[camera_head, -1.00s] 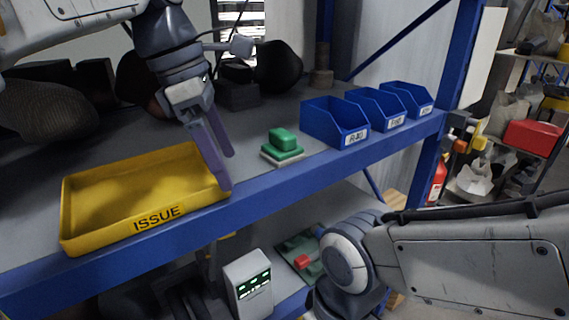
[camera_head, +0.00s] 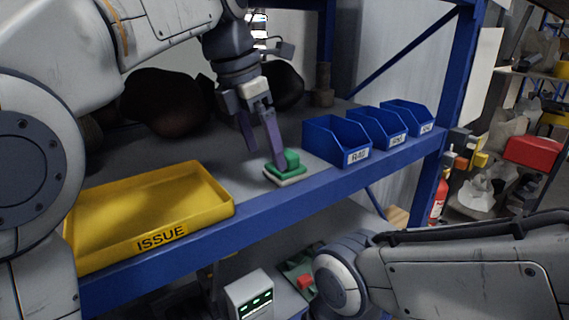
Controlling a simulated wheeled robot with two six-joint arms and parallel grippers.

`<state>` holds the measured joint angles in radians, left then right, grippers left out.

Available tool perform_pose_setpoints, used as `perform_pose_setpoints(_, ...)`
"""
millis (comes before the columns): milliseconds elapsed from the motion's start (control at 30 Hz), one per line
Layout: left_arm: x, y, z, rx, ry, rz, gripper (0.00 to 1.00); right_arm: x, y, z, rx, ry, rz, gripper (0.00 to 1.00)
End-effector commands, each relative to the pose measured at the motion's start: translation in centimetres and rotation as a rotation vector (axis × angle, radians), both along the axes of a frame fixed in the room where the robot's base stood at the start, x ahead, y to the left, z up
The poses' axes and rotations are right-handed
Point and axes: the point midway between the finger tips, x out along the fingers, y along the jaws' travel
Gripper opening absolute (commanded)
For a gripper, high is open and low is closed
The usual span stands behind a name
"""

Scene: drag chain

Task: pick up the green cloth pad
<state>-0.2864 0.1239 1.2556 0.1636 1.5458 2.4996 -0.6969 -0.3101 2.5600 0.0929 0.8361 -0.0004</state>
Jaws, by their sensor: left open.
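The green cloth pad (camera_head: 293,161) sits on a small stack with a green layer and a pale base on the grey shelf, near its blue front edge. My left gripper (camera_head: 266,160) is open, pointing down at the pad. One purple finger stands in front of the pad's left part and hides some of it. The other finger is to the left, above the shelf. I cannot tell whether the near finger touches the pad. My right arm shows at lower right, but its gripper is not in view.
A yellow tray marked ISSUE (camera_head: 160,239) lies to the left on the shelf. Several blue bins (camera_head: 338,140) stand to the right of the pad. Dark rounded objects (camera_head: 165,101) lie behind. A device with a lit screen (camera_head: 252,296) is below the shelf.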

Motion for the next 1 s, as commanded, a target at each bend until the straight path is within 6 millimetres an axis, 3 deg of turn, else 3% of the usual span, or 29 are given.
perform_pose_setpoints(300,2.1,-3.0,0.1,0.0,0.001,-0.003,1.0,0.0,0.0,1.1,0.0,0.0,0.0,0.5)
perform_pose_setpoints(333,2.3,-3.2,-0.6,0.001,0.003,-0.001,1.0,0.0,0.0,0.7,0.0,0.0,0.0,0.5)
perform_pose_setpoints(500,2.5,-3.5,-2.9,-0.001,0.001,0.0,1.0,0.0,0.0,-0.1,0.0,0.0,0.0,0.5)
perform_pose_setpoints(733,2.5,-3.5,-3.0,0.0,0.0,0.0,1.0,0.0,0.0,0.0,0.0,0.0,0.0,0.5)
perform_pose_setpoints(933,2.5,-3.5,-2.9,0.0,0.0,0.0,0.23,0.0,0.0,0.0,0.0,0.0,0.0,0.5)
perform_pose_setpoints(1000,2.5,-3.5,-2.9,-0.001,-0.001,0.0,0.19,0.0,0.0,0.0,0.0,0.0,0.0,0.5)
